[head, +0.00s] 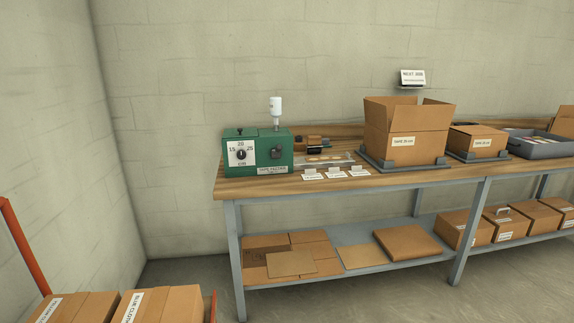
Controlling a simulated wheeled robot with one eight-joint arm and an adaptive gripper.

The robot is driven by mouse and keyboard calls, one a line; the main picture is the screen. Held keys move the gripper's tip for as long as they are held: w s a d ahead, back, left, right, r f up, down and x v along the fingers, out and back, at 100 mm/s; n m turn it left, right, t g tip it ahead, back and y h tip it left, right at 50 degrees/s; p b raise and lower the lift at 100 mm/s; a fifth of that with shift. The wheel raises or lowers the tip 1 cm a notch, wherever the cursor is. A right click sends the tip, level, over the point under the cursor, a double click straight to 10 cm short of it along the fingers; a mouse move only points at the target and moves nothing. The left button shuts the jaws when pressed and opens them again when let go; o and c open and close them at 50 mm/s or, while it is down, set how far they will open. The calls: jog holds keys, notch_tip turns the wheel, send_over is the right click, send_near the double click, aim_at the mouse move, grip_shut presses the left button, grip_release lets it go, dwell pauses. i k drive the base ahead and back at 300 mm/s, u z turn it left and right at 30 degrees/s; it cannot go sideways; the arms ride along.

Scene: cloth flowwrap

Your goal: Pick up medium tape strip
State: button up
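A green tape machine (260,153) with a white dial stands at the left end of the workbench. Beside it on the right is a low grey rack (345,160) with small tan pieces on it. They may be tape strips, but they are too small to tell their lengths. Three small white label cards (336,173) stand in front of the rack near the bench's front edge; their text is unreadable. I cannot single out the medium strip. My gripper is not in view.
The wooden workbench (250,188) carries an open carton (405,140) in a grey holder, a smaller box (477,139) and a grey tray (540,148). Flat cardboard and boxes lie on the shelf below. Cartons (165,305) with a red-orange rail stand front left. Some floor before the bench is clear.

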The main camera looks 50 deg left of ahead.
aim_at(347, 155)
jog(key=u, duration=1.5)
jog(key=i, duration=0.8)
jog(key=u, duration=0.05)
